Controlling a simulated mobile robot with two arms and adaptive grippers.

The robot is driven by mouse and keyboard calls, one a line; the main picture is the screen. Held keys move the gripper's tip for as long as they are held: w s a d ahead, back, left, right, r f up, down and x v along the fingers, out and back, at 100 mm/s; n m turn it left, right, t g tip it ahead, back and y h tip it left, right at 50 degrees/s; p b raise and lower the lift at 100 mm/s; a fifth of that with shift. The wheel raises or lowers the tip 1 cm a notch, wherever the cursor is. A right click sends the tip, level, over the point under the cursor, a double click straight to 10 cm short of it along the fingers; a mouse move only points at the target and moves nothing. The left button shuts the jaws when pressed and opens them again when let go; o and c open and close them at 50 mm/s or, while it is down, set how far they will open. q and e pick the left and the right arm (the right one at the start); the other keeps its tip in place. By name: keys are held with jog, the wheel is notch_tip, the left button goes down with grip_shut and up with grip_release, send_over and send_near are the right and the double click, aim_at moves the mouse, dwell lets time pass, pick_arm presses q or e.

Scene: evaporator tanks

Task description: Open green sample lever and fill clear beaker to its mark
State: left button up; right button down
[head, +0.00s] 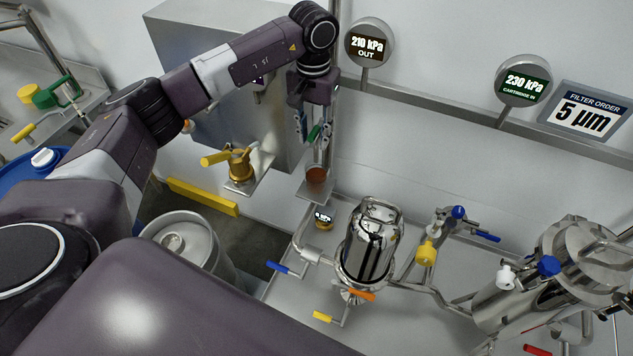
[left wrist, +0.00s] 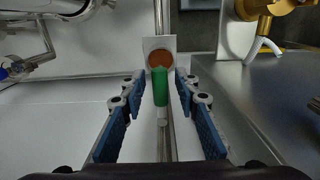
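The green sample lever (head: 314,132) is on the upright pipe by the wall. In the left wrist view the green lever (left wrist: 160,90) lies between the blue-padded fingers of my left gripper (left wrist: 160,80), with gaps on both sides. The left gripper (head: 312,124) is open, pointing down around the lever. Below it, the clear beaker (head: 317,176) stands on a small plate and shows brown-orange content. In the left wrist view the beaker's content (left wrist: 160,61) appears as a brown disc beyond the lever. The fill mark and exact level cannot be made out. My right gripper is out of view.
A brass valve with a yellow handle (head: 214,158) is left of the beaker. A steel filter housing (head: 370,245) with blue, orange and yellow handles stands to the right. Gauges (head: 370,42) hang on the wall. A keg (head: 190,245) stands lower left.

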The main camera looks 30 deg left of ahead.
pick_arm(q)
jog(key=shift+c, duration=0.3)
grip_shut()
jog(key=shift+d+n, duration=0.45)
jog(key=shift+n, duration=0.65)
jog(key=shift+w+d+n, duration=0.2)
jog(key=shift+d+n, duration=0.25)
jog(key=shift+n, duration=0.55)
